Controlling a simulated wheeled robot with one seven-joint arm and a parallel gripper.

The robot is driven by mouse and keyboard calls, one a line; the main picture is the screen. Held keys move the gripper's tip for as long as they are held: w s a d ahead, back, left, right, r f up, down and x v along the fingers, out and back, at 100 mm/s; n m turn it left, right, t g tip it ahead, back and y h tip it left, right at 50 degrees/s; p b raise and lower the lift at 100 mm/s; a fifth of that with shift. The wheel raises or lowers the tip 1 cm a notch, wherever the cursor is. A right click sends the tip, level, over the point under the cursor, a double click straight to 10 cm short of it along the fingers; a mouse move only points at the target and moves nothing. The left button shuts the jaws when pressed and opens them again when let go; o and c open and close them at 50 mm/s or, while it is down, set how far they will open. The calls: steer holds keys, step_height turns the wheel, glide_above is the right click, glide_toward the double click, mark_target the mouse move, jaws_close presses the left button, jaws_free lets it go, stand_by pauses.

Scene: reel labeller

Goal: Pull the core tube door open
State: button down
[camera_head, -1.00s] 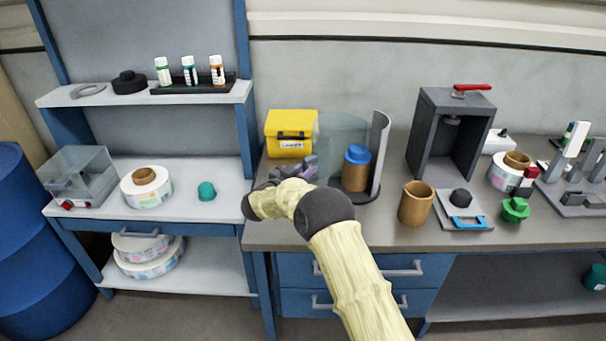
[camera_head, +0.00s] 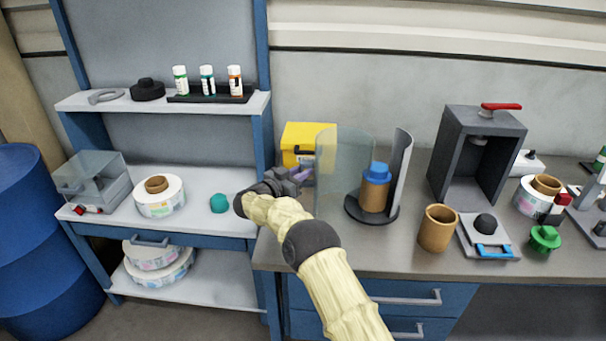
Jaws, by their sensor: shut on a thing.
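The core tube door (camera_head: 335,172) is a clear curved panel. It stands swung out to the left of a round dark stand (camera_head: 358,215) with a grey curved back wall (camera_head: 401,165). Inside the stand is a brown core tube (camera_head: 374,194) with a blue cap (camera_head: 377,172), upright and largely uncovered. My gripper (camera_head: 304,172) is at the door's left edge, shut on the door. The exact grip point and any handle are too small to make out. My pale arm reaches in from the lower front.
A yellow box (camera_head: 308,137) stands behind my gripper. A brown cup (camera_head: 437,228) and a dark press with a red lever (camera_head: 480,150) stand to the right. A teal knob (camera_head: 218,203) sits on the left shelf unit.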

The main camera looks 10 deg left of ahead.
steer(key=shift+w+d, duration=0.1)
steer(key=shift+w, duration=0.05)
steer(key=c, duration=1.5)
jaws_free()
steer(key=shift+o, duration=1.1)
steer(key=shift+w+d, duration=0.15)
steer(key=shift+d, duration=0.05)
steer(key=shift+s+a, duration=0.2)
